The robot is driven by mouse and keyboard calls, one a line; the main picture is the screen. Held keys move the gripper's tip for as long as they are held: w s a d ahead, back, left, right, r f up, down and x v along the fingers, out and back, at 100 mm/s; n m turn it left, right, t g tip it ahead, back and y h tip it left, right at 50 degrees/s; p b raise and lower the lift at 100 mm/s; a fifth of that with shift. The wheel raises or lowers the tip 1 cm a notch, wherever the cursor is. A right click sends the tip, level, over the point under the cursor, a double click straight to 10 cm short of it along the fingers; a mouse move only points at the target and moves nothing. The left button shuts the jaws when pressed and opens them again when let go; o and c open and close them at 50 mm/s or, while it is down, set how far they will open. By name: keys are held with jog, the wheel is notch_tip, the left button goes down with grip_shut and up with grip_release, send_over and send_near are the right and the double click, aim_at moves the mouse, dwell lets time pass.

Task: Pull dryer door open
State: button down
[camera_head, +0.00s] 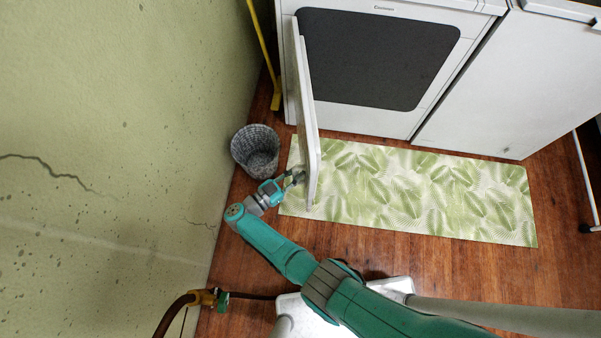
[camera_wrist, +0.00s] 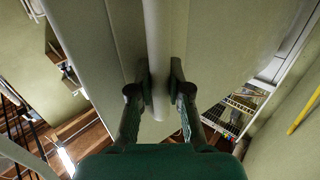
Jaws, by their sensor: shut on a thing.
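The white dryer (camera_head: 440,25) stands against the wall at the top in the head view, with a dark rounded opening (camera_head: 380,58) in its front. Its door (camera_head: 309,120) is swung out from the left side, standing roughly square to the front and seen almost edge-on. My gripper (camera_head: 297,179) is at the door's free end, on its left side. In the wrist view my gripper (camera_wrist: 160,90) has its two fingers on either side of a pale upright strip of the door (camera_wrist: 155,45), shut on it. The exact contact is partly hidden by the fingers.
A grey woven basket (camera_head: 256,150) stands left of the door, close to my gripper. The green wall (camera_head: 110,150) is near my arm on the left. A leaf-patterned mat (camera_head: 430,195) lies on the wooden floor. A yellow pole (camera_head: 262,45) leans behind the door.

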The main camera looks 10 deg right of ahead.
jog(key=shift+s+f, duration=0.1)
dwell(0.3)
jog(key=c, duration=1.1)
grip_release()
jog(key=shift+a, duration=0.2)
jog(key=v, duration=1.1)
jog(key=shift+a, duration=0.35)
jog(key=shift+s, duration=0.15)
